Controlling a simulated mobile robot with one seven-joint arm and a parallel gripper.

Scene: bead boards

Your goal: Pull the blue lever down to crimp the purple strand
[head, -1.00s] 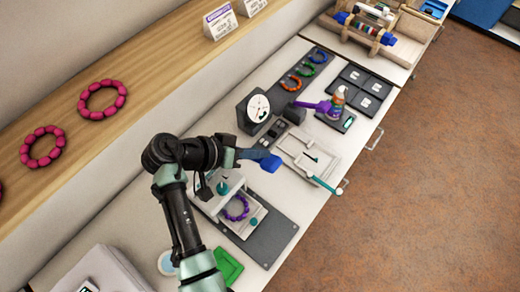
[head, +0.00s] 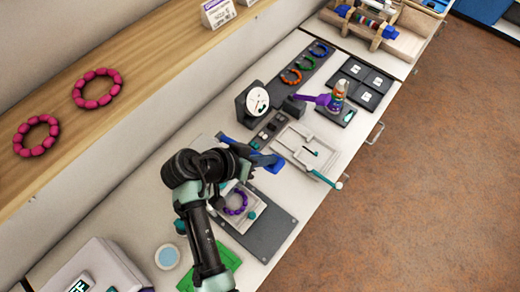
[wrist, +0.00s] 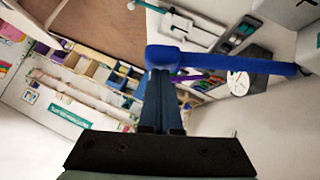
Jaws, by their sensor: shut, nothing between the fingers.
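The blue lever (wrist: 225,62) crosses the wrist view as a nearly level bar with a thick knob at its left end. In the head view the lever (head: 274,164) is partly hidden by my gripper. My gripper (wrist: 157,90) is shut and empty, its fingertips at the lever near the knob; I cannot tell whether they touch. The purple strand (head: 236,203) lies as a ring of beads on the press's pale plate, partly hidden by my arm. The press's dark base (head: 268,236) sits on the white bench.
A white tray with a teal handle (head: 322,177) stands right of the press.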

